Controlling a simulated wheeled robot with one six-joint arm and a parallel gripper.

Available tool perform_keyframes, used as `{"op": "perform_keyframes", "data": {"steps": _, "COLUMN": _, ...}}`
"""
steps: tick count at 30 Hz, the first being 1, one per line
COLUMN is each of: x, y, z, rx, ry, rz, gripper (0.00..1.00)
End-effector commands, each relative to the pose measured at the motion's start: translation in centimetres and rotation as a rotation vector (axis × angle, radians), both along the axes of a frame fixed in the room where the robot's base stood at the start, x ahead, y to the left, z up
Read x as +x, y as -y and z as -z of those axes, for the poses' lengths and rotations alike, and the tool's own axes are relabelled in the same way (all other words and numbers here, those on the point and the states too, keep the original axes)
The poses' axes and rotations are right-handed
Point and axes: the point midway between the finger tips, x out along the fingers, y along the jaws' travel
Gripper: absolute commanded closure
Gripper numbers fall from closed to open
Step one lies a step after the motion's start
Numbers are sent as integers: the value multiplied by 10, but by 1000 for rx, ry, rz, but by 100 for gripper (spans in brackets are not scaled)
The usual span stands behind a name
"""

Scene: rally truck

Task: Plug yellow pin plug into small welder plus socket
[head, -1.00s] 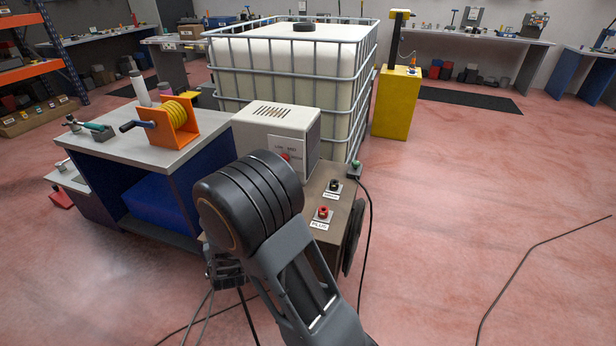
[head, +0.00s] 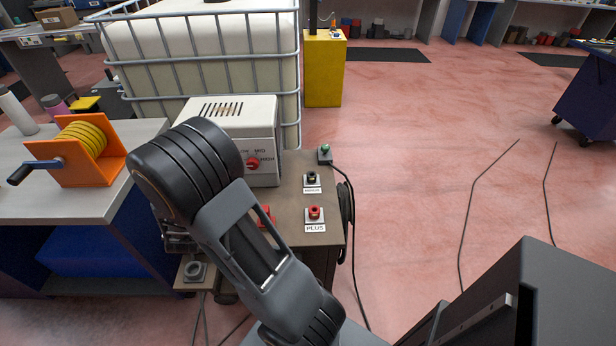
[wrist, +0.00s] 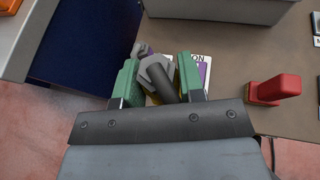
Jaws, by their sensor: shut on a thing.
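The plus socket (head: 315,213) is a red round terminal on a grey plate with a PLUS label, on the brown welder top (head: 288,205) right of my arm in the head view. My gripper (wrist: 157,82) has green fingers shut on a grey, angular plug-like piece (wrist: 160,75) with a dark cylinder. I cannot tell if it is the yellow pin plug; little yellow shows. In the head view my gripper is mostly hidden behind my arm, left of the plus socket and apart from it. The plus socket is not seen in the wrist view.
A black minus socket (head: 312,179) sits behind the plus socket. A red lever (wrist: 274,90) stands right of my gripper in the wrist view. A white control box (head: 232,135), a bench with an orange cable reel (head: 87,150) and a caged tank (head: 200,60) are near. Cables cross the floor.

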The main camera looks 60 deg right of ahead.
Motion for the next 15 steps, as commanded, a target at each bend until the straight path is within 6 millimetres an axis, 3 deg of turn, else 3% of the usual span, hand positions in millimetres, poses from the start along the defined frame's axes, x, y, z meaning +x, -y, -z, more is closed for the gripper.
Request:
{"op": "perform_keyframes", "data": {"steps": 1, "x": -5, "y": 32, "z": -2, "rx": 1, "ry": 2, "rz": 115, "gripper": 88}}
{"op": "perform_keyframes", "data": {"steps": 3, "x": -17, "y": 74, "z": -4, "rx": -2, "ry": 2, "rz": 276, "gripper": 88}}
{"op": "perform_keyframes", "data": {"steps": 9, "x": -78, "y": 180, "z": -5, "rx": -3, "ry": -2, "rz": 745, "gripper": 88}}
{"op": "perform_keyframes", "data": {"steps": 15, "x": -151, "y": 245, "z": -1, "rx": -4, "ry": -4, "rz": 1156, "gripper": 88}}
